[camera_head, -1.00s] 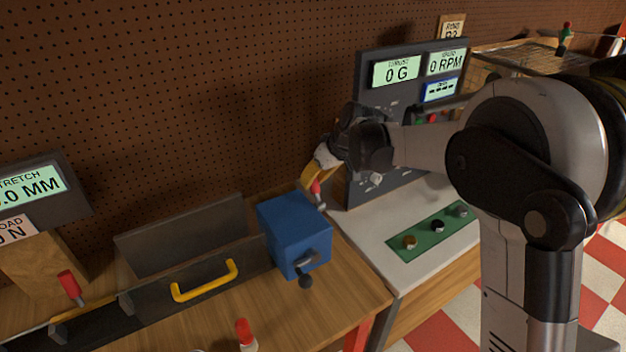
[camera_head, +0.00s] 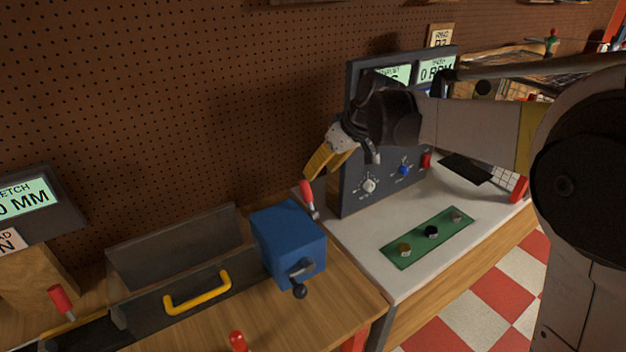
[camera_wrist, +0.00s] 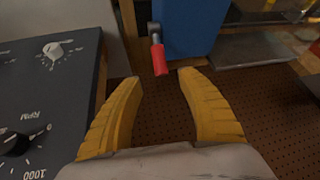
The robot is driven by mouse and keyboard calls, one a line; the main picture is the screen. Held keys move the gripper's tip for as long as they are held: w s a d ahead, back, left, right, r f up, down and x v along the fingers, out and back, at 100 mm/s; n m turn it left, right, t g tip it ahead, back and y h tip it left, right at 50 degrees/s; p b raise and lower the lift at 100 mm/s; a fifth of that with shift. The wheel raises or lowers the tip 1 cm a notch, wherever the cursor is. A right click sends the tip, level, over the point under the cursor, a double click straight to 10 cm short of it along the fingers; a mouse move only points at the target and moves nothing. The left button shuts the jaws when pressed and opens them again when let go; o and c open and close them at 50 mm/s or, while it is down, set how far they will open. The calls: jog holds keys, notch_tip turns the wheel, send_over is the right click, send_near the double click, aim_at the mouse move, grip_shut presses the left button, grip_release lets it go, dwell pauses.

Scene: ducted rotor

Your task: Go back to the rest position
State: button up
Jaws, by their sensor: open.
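My gripper (camera_head: 318,160) is in front of the pegboard, above the gap between the wooden bench and the white-topped bench. Its yellow fingers are apart and empty in the wrist view (camera_wrist: 160,88). A red-handled lever (camera_head: 308,194) stands just below the fingertips beside the blue box (camera_head: 291,243); the same red handle (camera_wrist: 160,58) shows beyond the fingers in the wrist view. I cannot tell the exact gap between fingers and lever. My wrist and forearm partly cover the display panel.
A grey control panel (camera_head: 384,185) with knobs stands close to the right of my gripper. A green strip (camera_head: 428,237) with small parts lies on the white benchtop (camera_head: 345,235). A dark fixture with a yellow handle (camera_head: 197,293) is left of the blue box. The pegboard (camera_head: 200,90) is behind.

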jog(key=shift+v, duration=0.85)
jog(key=s+d+f+m+t+h+b, duration=0.1)
jog(key=s+d+m+b, duration=0.1)
jog(key=s+d, duration=0.5)
jog(key=s+d+f+m+t+h+b, duration=0.1)
jog(key=s+d+m+h+b, duration=0.2)
jog(key=s, duration=0.7)
jog(key=s+d+f+m+b, duration=0.1)
jog(key=s+d+f, duration=0.2)
jog(key=s, duration=0.3)
jog(key=s+d+f+m+t+h+b, duration=0.1)
jog(key=s+d+f+m, duration=0.1)
jog(key=s+d+f, duration=0.2)
jog(key=s+f, duration=0.2)
jog(key=s, duration=0.1)
jog(key=shift+d+t, duration=0.3)
jog(key=shift+w+a, duration=0.1)
